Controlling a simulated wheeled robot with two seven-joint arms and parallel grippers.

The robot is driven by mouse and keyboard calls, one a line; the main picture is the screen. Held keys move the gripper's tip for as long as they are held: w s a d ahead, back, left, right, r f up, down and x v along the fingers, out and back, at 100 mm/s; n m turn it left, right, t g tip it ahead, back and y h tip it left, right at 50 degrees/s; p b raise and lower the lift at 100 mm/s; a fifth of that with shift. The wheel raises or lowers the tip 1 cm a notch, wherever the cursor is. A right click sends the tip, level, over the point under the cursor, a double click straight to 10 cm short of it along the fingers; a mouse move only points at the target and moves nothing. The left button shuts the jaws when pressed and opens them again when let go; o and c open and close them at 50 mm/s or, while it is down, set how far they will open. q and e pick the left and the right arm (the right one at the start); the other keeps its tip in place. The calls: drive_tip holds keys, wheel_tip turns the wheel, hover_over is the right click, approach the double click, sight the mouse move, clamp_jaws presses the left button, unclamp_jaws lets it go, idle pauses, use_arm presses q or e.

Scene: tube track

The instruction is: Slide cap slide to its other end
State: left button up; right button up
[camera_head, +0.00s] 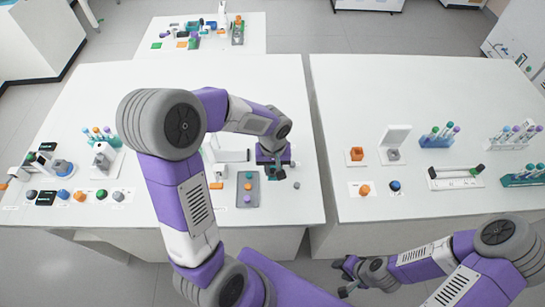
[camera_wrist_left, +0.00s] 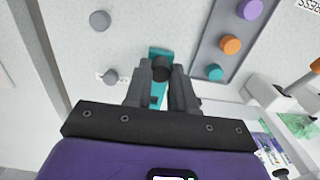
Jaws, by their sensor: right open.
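In the left wrist view, a teal strip (camera_wrist_left: 160,53) with a dark round knob (camera_wrist_left: 161,69) lies beneath my left gripper (camera_wrist_left: 161,74). I take this to be the cap slide, but its ends are mostly hidden. The fingertips are on either side of the knob, with a narrow gap between them; whether they press on it is unclear. In the head view my left gripper (camera_head: 276,170) points down over the left table, beside the grey tray, and its wrist hides most of the slide. My right gripper (camera_head: 345,276) is open and empty, low in front of the right table.
A grey tray (camera_wrist_left: 209,57) with purple, orange and teal round pieces lies beside the slide; the tray also shows in the head view (camera_head: 248,204). A grey round piece (camera_head: 296,185) lies nearby. Tube racks (camera_head: 439,137) and a white track (camera_head: 455,178) stand on the right table.

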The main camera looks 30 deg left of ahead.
use_arm(q)
drive_tip(key=shift+c, duration=0.9)
drive_tip(key=shift+w+a+p, duration=0.25)
drive_tip(key=shift+w+a, duration=0.2)
drive_tip(key=shift+w, duration=0.3)
drive_tip(key=shift+w+a+p, duration=0.2)
drive_tip(key=shift+w+a, duration=0.3)
drive_tip(key=shift+w, duration=0.3)
drive_tip(key=shift+w+a+p, duration=0.25)
drive_tip(key=shift+w+a, duration=0.2)
drive_tip(key=shift+w, duration=0.3)
drive_tip(key=o, duration=0.6)
drive_tip(key=shift+w, duration=0.1)
drive_tip(key=shift+r+p, duration=1.8)
drive_tip(key=shift+r, duration=0.7)
